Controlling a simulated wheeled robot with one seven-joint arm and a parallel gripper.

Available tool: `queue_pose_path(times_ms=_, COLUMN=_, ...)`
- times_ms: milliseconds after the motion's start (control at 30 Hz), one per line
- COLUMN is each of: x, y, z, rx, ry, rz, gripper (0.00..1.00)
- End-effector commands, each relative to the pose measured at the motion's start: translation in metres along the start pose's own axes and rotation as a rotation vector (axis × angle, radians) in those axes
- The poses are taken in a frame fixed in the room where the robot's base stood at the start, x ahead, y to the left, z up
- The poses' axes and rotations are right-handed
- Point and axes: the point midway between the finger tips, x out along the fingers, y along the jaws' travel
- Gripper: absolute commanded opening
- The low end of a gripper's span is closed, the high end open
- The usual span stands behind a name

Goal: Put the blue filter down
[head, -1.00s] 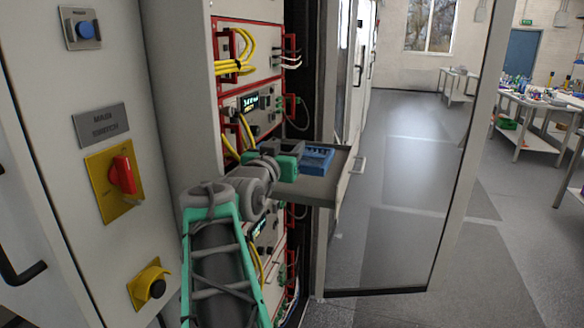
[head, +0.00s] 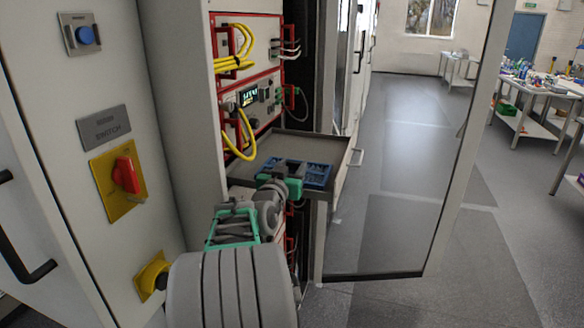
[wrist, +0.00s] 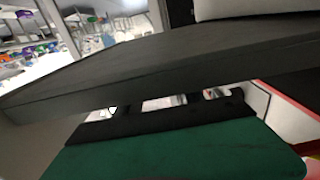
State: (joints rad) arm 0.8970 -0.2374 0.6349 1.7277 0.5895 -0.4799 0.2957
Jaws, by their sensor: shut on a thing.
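The blue filter (head: 318,176), a flat blue block with a ribbed or slotted face, shows in the head view at the near edge of the pulled-out grey tray (head: 325,147). My gripper (head: 296,171) is shut on it, coming from the lower left. I cannot tell whether the filter touches the tray or hangs just in front of or above its near edge. In the wrist view, my gripper's green body (wrist: 180,150) fills the bottom and a dark tray-like slab (wrist: 150,75) crosses the middle. The filter cannot be made out there.
Red-framed rack units (head: 250,105) with yellow cables (head: 240,140) stand left of and behind the tray. An open glass door (head: 390,230) is to the right. A grey panel with a red rotary switch (head: 127,175) is at the left. The tray's visible floor looks bare.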

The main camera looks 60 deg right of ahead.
Motion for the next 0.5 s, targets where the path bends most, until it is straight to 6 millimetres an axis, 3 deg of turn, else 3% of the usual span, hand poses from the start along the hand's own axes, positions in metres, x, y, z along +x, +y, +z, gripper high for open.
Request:
queue_pose_path(times_ms=67, x=0.0000, y=0.0001, z=0.0034, rx=0.000, ry=0.001, rz=0.000, gripper=0.04)
queue_pose_path(times_ms=100, x=0.0000, y=0.0000, z=0.0027, rx=0.000, ry=0.000, rz=0.000, gripper=0.46)
queue_pose_path(times_ms=333, x=-0.0001, y=0.0000, z=0.0020, rx=0.000, ry=-0.001, rz=0.000, gripper=0.65)
queue_pose_path(times_ms=500, x=-0.0001, y=0.0000, z=0.0020, rx=0.000, ry=-0.001, rz=0.000, gripper=0.67)
